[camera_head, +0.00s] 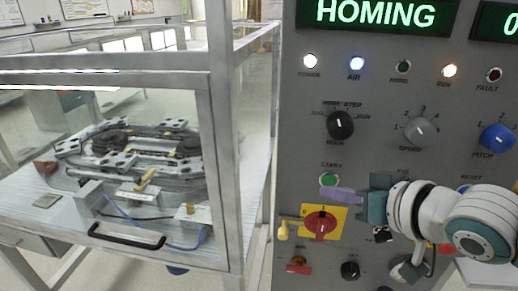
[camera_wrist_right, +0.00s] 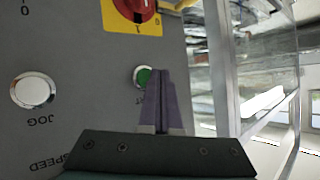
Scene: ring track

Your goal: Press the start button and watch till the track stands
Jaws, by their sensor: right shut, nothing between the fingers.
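The green start button (camera_head: 328,179), labelled START, sits on the grey control panel (camera_head: 300,130). My right gripper (camera_head: 338,194) is shut and empty, its purple fingers just below the button in the head view. In the right wrist view the fingertips (camera_wrist_right: 161,72) are beside the green button (camera_wrist_right: 142,76) and partly cover its rim; I cannot tell whether they touch it. The display (camera_head: 376,13) reads HOMING in green. The ring track (camera_head: 130,150) with grey carriers stands behind clear panels at the left. My left gripper is out of view.
The power (camera_head: 310,61), air (camera_head: 356,63) and run (camera_head: 449,70) lamps are lit; home and fault look dark. A red rotary switch on a yellow plate (camera_head: 341,214) is just below my fingers. The enclosure's metal post (camera_head: 222,130) stands left of the panel.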

